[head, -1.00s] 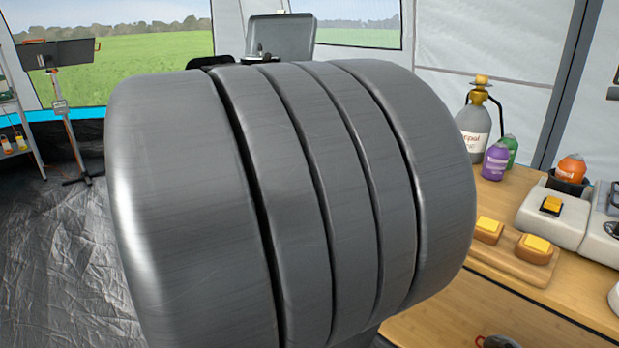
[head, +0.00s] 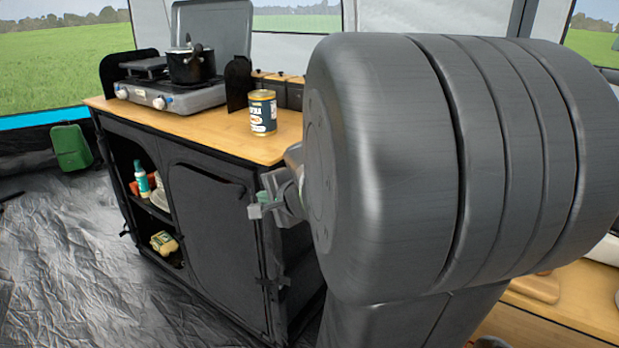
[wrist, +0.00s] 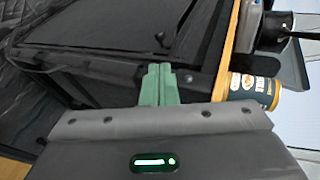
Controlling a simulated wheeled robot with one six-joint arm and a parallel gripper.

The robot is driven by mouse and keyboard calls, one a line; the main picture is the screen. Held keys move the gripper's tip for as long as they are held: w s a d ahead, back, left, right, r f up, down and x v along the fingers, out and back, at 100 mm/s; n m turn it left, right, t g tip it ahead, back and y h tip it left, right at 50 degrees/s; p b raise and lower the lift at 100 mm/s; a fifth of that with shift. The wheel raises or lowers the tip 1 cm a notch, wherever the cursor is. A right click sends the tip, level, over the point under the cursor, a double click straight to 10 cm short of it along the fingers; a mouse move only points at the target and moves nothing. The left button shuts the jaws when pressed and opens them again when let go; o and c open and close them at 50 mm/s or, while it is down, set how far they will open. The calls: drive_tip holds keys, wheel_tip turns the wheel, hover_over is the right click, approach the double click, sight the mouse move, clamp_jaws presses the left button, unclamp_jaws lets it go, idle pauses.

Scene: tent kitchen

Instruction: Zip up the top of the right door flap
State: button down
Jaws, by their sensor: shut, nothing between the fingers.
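The right door flap (head: 210,245) is a dark panel on the front of the black fabric cabinet. It hangs upright over its opening in the head view. A curved seam (head: 205,170) runs along its top, just under the counter; I cannot tell how far it is zipped. My gripper (head: 254,210) is shut and empty, in front of the flap's upper right corner. In the wrist view, its green fingers (wrist: 158,82) are together near the cabinet front (wrist: 130,40), which appears turned sideways. A small dark tab (wrist: 160,38) there may be a zip pull. My arm hides the cabinet's right side.
The wooden counter (head: 225,137) carries a can (head: 263,112), a stove (head: 165,97) and a black pot (head: 190,66). The left compartment (head: 130,155) is open, with items on shelves. Dark floor (head: 70,260) in front is clear.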

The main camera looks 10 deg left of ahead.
sight(240, 197)
drive_tip(key=b+x, duration=0.2)
drive_tip(key=x, duration=0.9)
drive_tip(key=shift+a+f, duration=0.15)
drive_tip(key=shift+a, duration=0.05)
drive_tip(key=shift+w, duration=0.1)
